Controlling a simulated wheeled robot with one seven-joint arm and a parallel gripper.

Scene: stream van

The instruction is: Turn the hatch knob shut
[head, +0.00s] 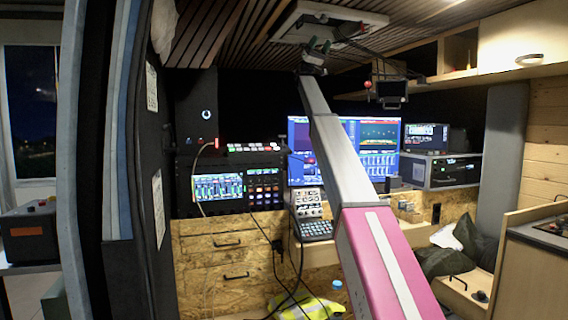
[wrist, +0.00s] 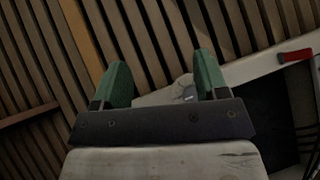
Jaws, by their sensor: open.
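The ceiling hatch has a white frame (head: 375,17) at the top of the head view; part of that frame (wrist: 245,70) crosses the right of the wrist view. A small pale grey piece (wrist: 188,92) shows beside the right finger in the wrist view; it may be the knob, but it is partly hidden and I cannot tell its turn. A red handle-like piece (wrist: 295,56) sits on the frame further right. My gripper (head: 318,46) is raised just below the hatch. Its green fingers (wrist: 160,65) are apart, with no object clearly held.
Dark wooden slats (head: 210,35) line the ceiling around the hatch. A small dark device (head: 391,92) hangs to the right of my arm. Monitors (head: 375,135), a mixer rack (head: 235,185) and a wooden desk (head: 215,235) stand below. A padded dark partition (head: 135,200) is at the left.

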